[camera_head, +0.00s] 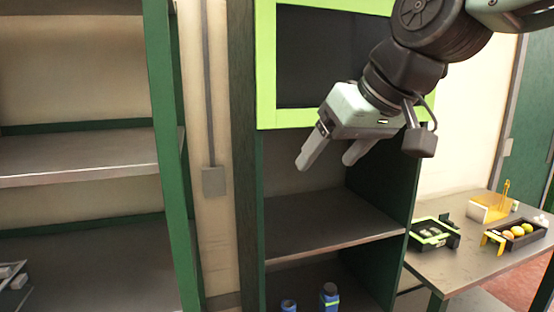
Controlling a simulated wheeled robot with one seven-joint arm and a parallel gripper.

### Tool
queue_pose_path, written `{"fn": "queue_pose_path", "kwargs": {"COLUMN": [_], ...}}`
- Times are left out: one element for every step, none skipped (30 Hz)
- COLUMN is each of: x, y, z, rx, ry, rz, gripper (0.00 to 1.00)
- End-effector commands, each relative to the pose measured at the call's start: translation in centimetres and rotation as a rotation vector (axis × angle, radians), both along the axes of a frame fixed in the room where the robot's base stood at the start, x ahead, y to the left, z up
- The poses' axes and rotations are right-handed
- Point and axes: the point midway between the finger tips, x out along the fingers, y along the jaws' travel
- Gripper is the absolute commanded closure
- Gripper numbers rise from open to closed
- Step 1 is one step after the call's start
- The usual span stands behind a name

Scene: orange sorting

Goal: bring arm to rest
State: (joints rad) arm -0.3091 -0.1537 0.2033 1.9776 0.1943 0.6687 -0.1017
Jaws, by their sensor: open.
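My gripper (328,160) hangs in the air in the upper middle of the head view, in front of a tall green shelf unit. Its two pale fingers point down and to the left, with a gap between them. It is open, and nothing shows between the fingers. My arm reaches in from the top right corner. On a table (462,268) at the right, a dark tray (517,243) holds several orange and yellow fruits.
A black and green tray (433,233) and a yellow-orange holder (493,206) also stand on that table. The middle shelf (325,224) below my gripper is bare. Another green shelf (85,160) fills the left.

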Motion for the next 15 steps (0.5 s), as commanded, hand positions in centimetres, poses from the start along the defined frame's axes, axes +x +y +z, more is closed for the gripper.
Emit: {"fn": "queue_pose_path", "kwargs": {"x": [-1.7, -2.7, -4.2, -5.3, -6.4, -8.0, -9.2, -10.4, -12.0, -13.1, -14.2, -15.5, -16.4, -17.2, -18.1], "y": [0.2, 0.3, 0.2, 0.1, -0.1, -0.4, -0.7, -1.1, -1.6, -2.1, -2.6, -3.2, -3.6, -4.1, -4.6], "z": [-4.3, -6.2, -8.8, -10.7, -12.6, -15.0, -16.7, -18.4, -20.4, -21.8, -23.1, -24.5, -25.5, -26.3, -27.2], "rx": [-0.036, -0.056, -0.084, -0.105, -0.128, -0.158, -0.181, -0.204, -0.236, -0.257, -0.278, -0.304, -0.322, -0.337, -0.356], "ry": [0.057, 0.087, 0.127, 0.157, 0.186, 0.226, 0.254, 0.282, 0.316, 0.340, 0.363, 0.390, 0.408, 0.424, 0.441], "rz": [0.020, 0.030, 0.045, 0.055, 0.066, 0.079, 0.090, 0.100, 0.114, 0.123, 0.130, 0.140, 0.146, 0.152, 0.159], "gripper": [0.26, 0.26, 0.26, 0.26, 0.26, 0.26, 0.26, 0.26, 0.26, 0.26, 0.26, 0.26, 0.26, 0.26, 0.26]}}
